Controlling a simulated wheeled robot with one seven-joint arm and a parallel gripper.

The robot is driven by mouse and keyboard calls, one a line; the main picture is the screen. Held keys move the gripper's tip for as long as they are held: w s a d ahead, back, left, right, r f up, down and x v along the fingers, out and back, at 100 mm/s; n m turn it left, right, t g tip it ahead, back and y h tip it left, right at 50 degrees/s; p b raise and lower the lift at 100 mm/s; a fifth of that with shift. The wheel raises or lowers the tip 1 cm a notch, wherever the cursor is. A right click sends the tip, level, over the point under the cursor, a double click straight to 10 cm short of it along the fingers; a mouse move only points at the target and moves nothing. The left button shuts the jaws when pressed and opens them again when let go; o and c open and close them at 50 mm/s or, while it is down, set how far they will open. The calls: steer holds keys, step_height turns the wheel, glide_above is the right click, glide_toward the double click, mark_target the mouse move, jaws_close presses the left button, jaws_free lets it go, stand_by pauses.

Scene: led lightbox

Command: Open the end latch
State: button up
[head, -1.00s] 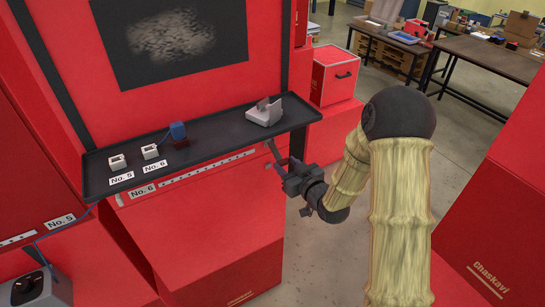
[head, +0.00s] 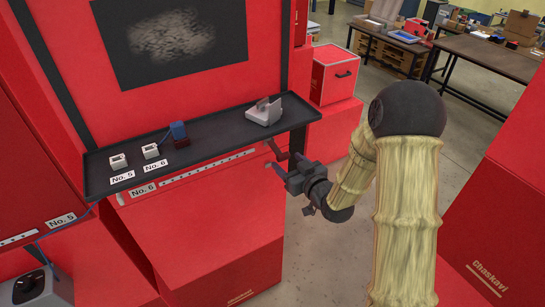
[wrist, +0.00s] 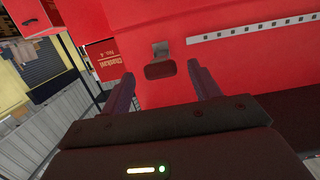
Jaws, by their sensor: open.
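The end latch shows in the wrist view as a small grey bracket (wrist: 161,49) with a dark red flap or slot (wrist: 160,71) below it, on the red panel at the end of the LED strip. In the head view the latch (head: 276,149) is small, under the right end of the shelf. My gripper (head: 283,170) is just below and right of it, open. In the wrist view my open fingers (wrist: 165,84) stand apart on either side of the flap, with nothing held. I cannot tell whether they touch the latch.
A dark shelf (head: 215,133) is close above my gripper. It carries white blocks (head: 151,151), a blue connector (head: 178,130) and a grey holder (head: 265,112). The dotted LED strip (head: 207,167) runs below it. A red cabinet (head: 490,210) stands right; open floor lies between.

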steer(key=shift+b+v, duration=0.45)
steer(key=shift+v, duration=1.15)
steer(key=b+v, duration=0.1)
steer(key=v, duration=0.3)
steer(key=s+d+f+m+g+h+b, duration=0.25)
steer(key=s+d+f+g+h, duration=0.2)
steer(key=d+h, duration=0.3)
steer(key=s+d+m+g, duration=0.1)
steer(key=s+m+g, duration=0.1)
steer(key=s, duration=0.4)
steer(key=s+d+m+g+h, duration=0.1)
steer(key=s+d+m+g, duration=0.1)
steer(key=s+g, duration=0.2)
steer(key=s+f, duration=0.1)
steer(key=s, duration=0.1)
steer(key=shift+s+d, duration=0.25)
steer(key=shift+s, duration=0.05)
